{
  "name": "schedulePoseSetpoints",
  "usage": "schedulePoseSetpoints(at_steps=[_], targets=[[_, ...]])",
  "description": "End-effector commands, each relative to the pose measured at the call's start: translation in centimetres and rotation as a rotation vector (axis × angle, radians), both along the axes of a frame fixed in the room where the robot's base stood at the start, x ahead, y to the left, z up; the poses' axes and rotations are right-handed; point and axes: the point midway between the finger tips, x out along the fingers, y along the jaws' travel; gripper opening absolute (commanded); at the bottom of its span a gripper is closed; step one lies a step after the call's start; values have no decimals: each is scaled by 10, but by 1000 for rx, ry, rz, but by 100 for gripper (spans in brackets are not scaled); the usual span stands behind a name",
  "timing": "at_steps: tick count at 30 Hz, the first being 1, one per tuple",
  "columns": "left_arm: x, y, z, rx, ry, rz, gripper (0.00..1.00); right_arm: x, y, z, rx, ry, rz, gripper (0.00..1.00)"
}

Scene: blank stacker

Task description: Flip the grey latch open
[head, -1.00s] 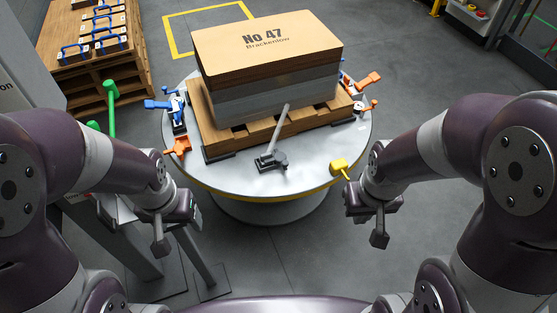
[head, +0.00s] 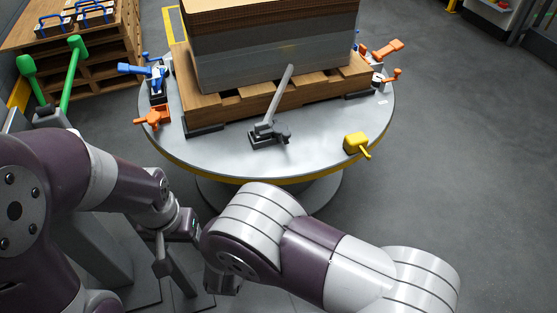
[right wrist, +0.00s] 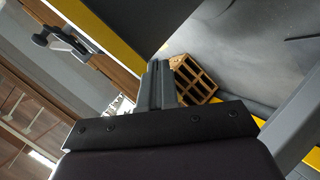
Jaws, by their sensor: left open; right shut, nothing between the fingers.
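The grey latch (head: 268,132) sits on the near part of the round table, in front of the wooden pallet. Its long grey handle (head: 279,95) stands up, leaning to the right and overlapping the pallet and stack in the head view. My left gripper (head: 162,266) is open and empty, low at the left, in front of the table and well apart from the latch. My right arm reaches across the lower middle of the head view, and its hand is mostly hidden there. In the right wrist view my right gripper (right wrist: 156,68) is shut with nothing between its fingers.
The round table (head: 330,160) carries a stack of sheets (head: 275,60) on the pallet (head: 235,105). Blue (head: 155,75), orange (head: 153,117) and yellow (head: 356,144) clamps stand around its rim. Green-handled levers (head: 72,75) stand at left. Floor is clear at right.

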Motion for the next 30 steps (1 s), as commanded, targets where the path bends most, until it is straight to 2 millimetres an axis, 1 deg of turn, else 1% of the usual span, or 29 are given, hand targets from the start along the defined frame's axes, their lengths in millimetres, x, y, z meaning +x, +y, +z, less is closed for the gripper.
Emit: schedulePoseSetpoints(at_steps=[1, 3, 4, 6, 8, 12, 19, 22, 26, 30], targets=[[0, 0, 3, 0, -2, 0, 67, 11, -12, 19, -105, -114, -48, 0], [1, 0, 6, 0, -3, 0, 67, 20, -31, 50, -266, -245, -127, 0], [1, 0, 6, 0, -3, 0, 67, 22, -36, 61, -329, -286, -155, 0], [1, 0, 6, 0, -3, 0, 67, 21, -47, 79, -459, -341, -196, 0], [1, 0, 6, 0, -2, 0, 67, 21, -51, 86, -532, -363, -202, 0], [0, 0, 5, 0, -2, 0, 67, 21, -51, 89, -588, -364, -191, 0], [0, 0, 5, 0, -2, 0, 67, 21, -51, 89, -586, -362, -190, 0], [0, 0, 1, 0, -2, 0, 67, 27, -53, 87, -584, -362, -191, 0], [0, 0, -12, 0, -2, 0, 67, 45, -59, 84, -583, -363, -194, 0], [0, 0, -30, 0, -2, 0, 67, 75, -68, 82, -582, -362, -196, 0]])
